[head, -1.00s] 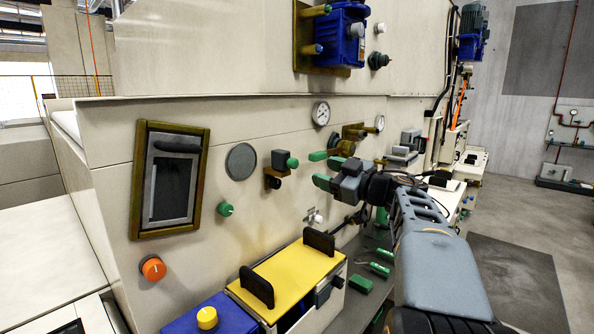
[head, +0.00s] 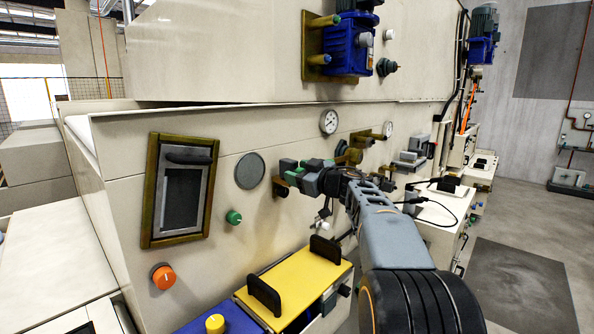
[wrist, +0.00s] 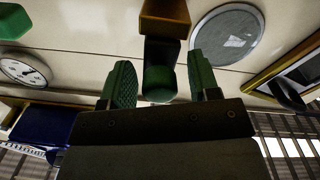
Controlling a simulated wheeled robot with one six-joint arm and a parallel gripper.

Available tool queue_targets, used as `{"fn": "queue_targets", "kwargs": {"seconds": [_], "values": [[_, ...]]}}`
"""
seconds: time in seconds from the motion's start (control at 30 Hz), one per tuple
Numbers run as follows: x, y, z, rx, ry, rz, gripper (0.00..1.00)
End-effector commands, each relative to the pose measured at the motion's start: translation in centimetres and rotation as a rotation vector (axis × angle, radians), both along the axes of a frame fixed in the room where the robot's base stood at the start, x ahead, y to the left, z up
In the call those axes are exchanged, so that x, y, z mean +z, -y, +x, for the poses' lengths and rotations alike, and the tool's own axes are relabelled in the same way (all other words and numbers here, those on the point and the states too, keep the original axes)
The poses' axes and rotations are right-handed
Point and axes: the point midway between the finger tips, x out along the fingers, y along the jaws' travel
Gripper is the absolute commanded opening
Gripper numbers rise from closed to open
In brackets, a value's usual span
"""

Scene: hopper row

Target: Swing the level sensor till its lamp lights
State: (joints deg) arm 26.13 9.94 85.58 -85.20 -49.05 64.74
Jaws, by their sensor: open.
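The level sensor appears to be the small dark body with a round green end (wrist: 160,82) on a brown bracket (wrist: 165,17) on the beige wall; I take this from its look. My gripper (wrist: 162,84) is open, with one green finger pad on each side of the green end and a visible gap at both sides. In the head view my gripper (head: 297,169) is at the wall and mostly covers the sensor; part of its bracket (head: 281,190) shows below. I cannot make out a lit lamp.
A round grey disc (head: 250,171) and a framed window (head: 181,190) are left of the gripper. A gauge (head: 329,122) is above right. A green knob (head: 234,217) is lower left. A yellow-lidded box (head: 300,280) stands below. Open floor lies right.

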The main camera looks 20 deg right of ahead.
Motion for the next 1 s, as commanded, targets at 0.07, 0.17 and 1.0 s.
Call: {"fn": "queue_targets", "kwargs": {"seconds": [0.07, 0.17, 1.0], "values": [[0.03, -0.18, 0.43, 0.000, 0.000, 0.000, 0.56], [0.00, -0.27, 0.71, -0.001, 0.000, 0.000, 0.56], [0.22, -0.69, 0.63, -0.067, 0.001, -0.001, 0.25]]}}
